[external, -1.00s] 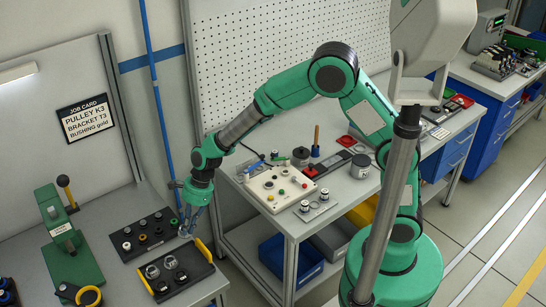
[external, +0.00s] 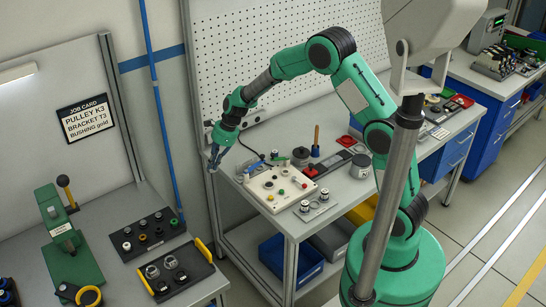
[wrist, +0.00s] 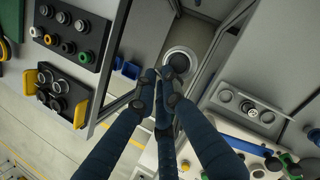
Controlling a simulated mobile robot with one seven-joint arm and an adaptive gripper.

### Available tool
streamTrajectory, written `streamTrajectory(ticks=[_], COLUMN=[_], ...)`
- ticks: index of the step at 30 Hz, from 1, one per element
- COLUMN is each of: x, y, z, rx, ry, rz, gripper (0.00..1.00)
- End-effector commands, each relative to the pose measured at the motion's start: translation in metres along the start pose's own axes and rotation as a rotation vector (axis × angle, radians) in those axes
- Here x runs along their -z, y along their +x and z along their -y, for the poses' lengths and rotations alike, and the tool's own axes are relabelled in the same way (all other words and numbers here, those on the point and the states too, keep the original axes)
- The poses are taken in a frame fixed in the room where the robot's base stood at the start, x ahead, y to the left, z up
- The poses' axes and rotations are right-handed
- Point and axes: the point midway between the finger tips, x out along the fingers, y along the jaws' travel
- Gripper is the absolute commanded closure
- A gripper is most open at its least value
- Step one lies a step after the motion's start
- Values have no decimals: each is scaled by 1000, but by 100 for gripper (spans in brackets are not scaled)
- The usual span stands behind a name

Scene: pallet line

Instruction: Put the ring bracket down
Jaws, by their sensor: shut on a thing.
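My gripper (external: 216,158) is shut and hangs in the air above the gap between the left bench and the middle bench. In the wrist view, my gripper's fingers (wrist: 164,82) come together at a pale ring with a dark centre, which appears to be the ring bracket (wrist: 181,51). The fingertips partly cover it. In the external view, the bracket is too small to make out. A black tray with yellow handles (external: 157,292) stands on the left bench with several ring-shaped parts on it. It also shows in the wrist view (wrist: 48,118).
A black tray of bushings and pulleys (external: 123,258) and a green press (external: 68,250) are on the left bench. The middle bench holds a control box (external: 268,203) and a grey plate (external: 331,203) with shiny parts. A blue pole (external: 157,100) stands near the gap.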

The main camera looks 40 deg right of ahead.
Motion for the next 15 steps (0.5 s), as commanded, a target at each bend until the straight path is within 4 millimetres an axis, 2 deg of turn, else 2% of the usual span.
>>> streamTrajectory(ticks=[1, 6, 15], x=[12, 50, 125], y=[-6, -24, -57], z=[18, 71, 152], rx=[10, 42, 97], ry=[25, 100, 225], rz=[0, 0, -2], gripper=[100, 100, 100])
